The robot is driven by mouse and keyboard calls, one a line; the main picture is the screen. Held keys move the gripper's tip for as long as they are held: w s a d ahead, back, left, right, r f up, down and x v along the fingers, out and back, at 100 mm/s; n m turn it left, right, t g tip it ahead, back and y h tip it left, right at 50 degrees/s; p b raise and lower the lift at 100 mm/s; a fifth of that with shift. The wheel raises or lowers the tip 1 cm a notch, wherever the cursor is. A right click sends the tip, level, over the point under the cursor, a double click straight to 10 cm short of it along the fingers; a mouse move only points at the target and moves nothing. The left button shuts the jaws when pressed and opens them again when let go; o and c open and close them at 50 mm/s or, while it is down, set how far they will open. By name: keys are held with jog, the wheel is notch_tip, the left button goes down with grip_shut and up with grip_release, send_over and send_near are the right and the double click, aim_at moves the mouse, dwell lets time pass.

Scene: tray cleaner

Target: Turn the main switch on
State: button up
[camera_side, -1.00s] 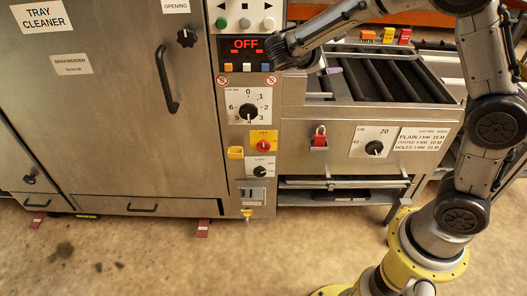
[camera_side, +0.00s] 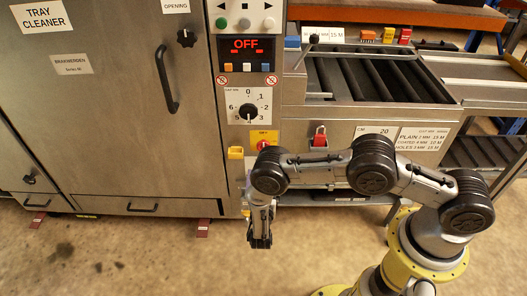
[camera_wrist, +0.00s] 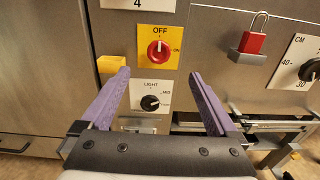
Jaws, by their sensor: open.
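The main switch (camera_wrist: 158,50) is a red rotary knob on a yellow plate, with OFF above it and ON to its right. Its white mark points up toward OFF. The display (camera_side: 244,48) reads OFF in red. My gripper (camera_wrist: 160,73) is open and empty in the wrist view, its purple fingers apart, in front of the panel. The switch shows just beyond and between the fingertips, with no contact visible. In the side view my arm hides most of the lower panel.
Below the switch is a black LIGHT knob (camera_wrist: 151,103). A yellow box-like part (camera_wrist: 110,64) juts out left of the switch, close to the left finger. A red padlock (camera_wrist: 251,42) hangs at the right. A numbered dial (camera_side: 248,112) sits above the switch.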

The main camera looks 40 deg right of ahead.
aim_at(264, 145)
jog(key=x, duration=1.3)
jog(key=shift+f, duration=0.45)
jog(key=shift+w, duration=0.1)
jog(key=c, duration=1.4)
